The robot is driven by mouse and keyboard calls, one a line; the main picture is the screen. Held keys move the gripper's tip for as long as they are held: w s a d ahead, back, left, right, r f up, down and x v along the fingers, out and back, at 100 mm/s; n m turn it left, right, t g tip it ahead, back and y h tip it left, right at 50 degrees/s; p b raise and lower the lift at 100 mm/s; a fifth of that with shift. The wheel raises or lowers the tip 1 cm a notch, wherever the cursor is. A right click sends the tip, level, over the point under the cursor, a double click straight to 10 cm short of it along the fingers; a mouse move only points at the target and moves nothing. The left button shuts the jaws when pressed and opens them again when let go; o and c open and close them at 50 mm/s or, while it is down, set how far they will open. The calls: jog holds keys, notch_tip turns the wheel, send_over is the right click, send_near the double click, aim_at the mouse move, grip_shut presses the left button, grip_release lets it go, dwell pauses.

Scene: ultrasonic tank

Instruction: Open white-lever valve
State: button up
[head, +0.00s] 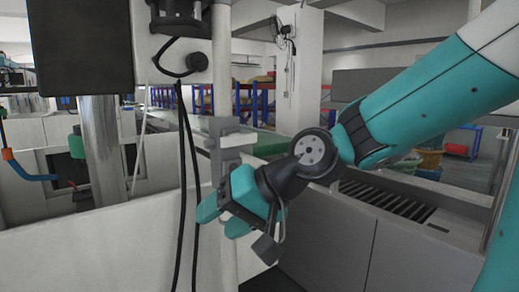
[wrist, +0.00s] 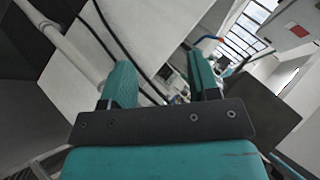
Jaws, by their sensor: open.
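I cannot make out a white-lever valve for certain in either view. My gripper (head: 222,219) is open and empty, in front of a pale vertical post (head: 231,154) in the head view. In the wrist view my gripper (wrist: 162,72) shows two teal fingers spread apart, with nothing held between them. A blue pipe with an orange end (head: 7,154) shows at the far left of the head view, well apart from my gripper. A similar blue and red piece (wrist: 206,39) is small and far off in the wrist view.
Black cables (head: 182,185) hang just left of my gripper in the head view. A white panel (head: 90,245) stands at lower left, with a metal column (head: 100,150) behind it. Grey cabinets (head: 345,235) stand at lower right.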

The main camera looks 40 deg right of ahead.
jog(key=w+d+r+m+t+h+b, duration=0.2)
jog(key=w+d+m+t, duration=0.4)
jog(key=d, duration=0.4)
jog(key=m+t+h, duration=0.5)
jog(key=m, duration=0.3)
send_near(253, 138)
jog(key=w+p, duration=0.2)
jog(key=w, duration=0.3)
jog(key=w+p, duration=0.3)
jog(key=w, duration=0.1)
jog(key=shift+w+r+p, duration=0.2)
jog(key=shift+w+p, duration=0.15)
jog(key=shift+w, duration=0.05)
jog(key=shift+w+f, duration=0.1)
jog(key=shift+w, duration=0.3)
jog(key=shift+c, duration=0.2)
jog(key=c, duration=0.9)
